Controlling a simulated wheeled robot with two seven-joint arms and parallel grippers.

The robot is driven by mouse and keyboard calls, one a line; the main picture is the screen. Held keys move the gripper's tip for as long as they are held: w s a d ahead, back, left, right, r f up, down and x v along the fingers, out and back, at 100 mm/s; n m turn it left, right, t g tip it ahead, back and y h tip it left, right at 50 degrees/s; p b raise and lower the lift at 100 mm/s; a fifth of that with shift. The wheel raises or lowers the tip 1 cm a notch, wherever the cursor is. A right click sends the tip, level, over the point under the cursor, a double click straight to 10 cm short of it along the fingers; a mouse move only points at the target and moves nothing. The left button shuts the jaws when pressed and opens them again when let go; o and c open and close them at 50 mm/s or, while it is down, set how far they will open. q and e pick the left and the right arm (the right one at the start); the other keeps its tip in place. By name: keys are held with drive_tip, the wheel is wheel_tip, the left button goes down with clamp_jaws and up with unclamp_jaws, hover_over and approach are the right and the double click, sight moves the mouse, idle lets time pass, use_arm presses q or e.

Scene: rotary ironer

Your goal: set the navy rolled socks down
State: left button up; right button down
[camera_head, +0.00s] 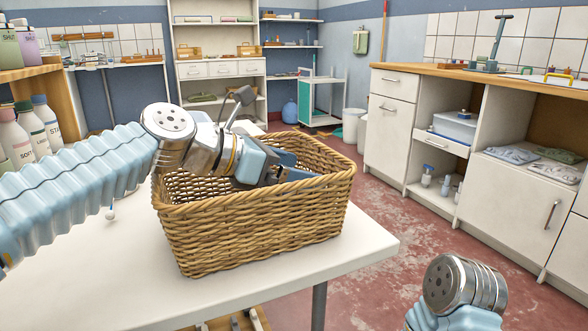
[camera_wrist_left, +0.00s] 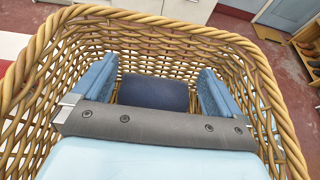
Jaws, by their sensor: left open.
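The navy rolled socks (camera_wrist_left: 153,93) lie inside the wicker basket (camera_head: 262,226), seen in the left wrist view between my left gripper's two blue fingers. My left gripper (camera_head: 300,172) reaches down into the basket, and in the left wrist view (camera_wrist_left: 155,88) its fingers stand wide apart with a gap on each side of the socks. The socks are hidden in the head view by the gripper and the basket wall. Part of my right arm shows at the bottom right of the head view, but its gripper is out of frame.
The basket stands on a white table (camera_head: 100,285), whose right edge is near the basket. Several bottles (camera_head: 30,130) stand at the left. A wooden-topped counter (camera_head: 480,75) is at the right across the red floor (camera_head: 400,215).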

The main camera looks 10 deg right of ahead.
use_arm(q)
drive_tip(key=p+v, duration=0.2)
drive_tip(key=v, duration=1)
drive_tip(key=shift+r, duration=0.4)
